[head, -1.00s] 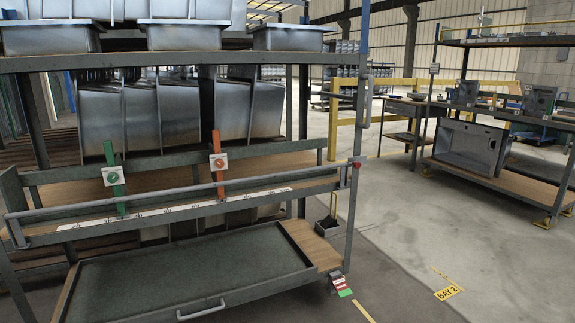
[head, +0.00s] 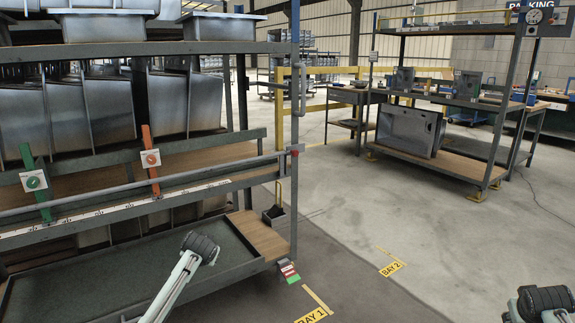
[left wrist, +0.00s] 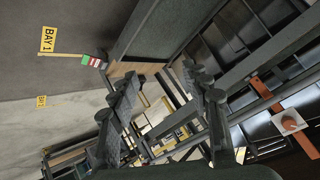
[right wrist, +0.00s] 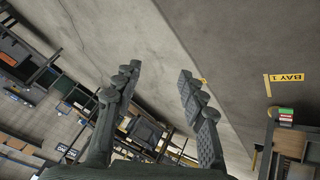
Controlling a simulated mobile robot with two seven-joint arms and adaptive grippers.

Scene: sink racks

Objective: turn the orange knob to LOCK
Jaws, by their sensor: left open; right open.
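The orange knob (head: 151,158) is a small round knob on a white plate, fixed to an upright orange bar on the left rack. It also shows at the right of the left wrist view (left wrist: 291,123). Its setting and any LOCK mark are too small to read. My left gripper (left wrist: 160,84) is open and empty, its fingers spread, with the knob off to the side and apart from them. My right gripper (right wrist: 158,76) is open and empty over the floor, away from the rack. In the head view only parts of my arms are clear.
A green knob (head: 33,180) on a green bar stands left of the orange one. A grey rail (head: 220,167) runs across the rack front, above a pull-out tray (head: 245,260). A second rack (head: 455,165) stands at right. The floor between the racks is clear.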

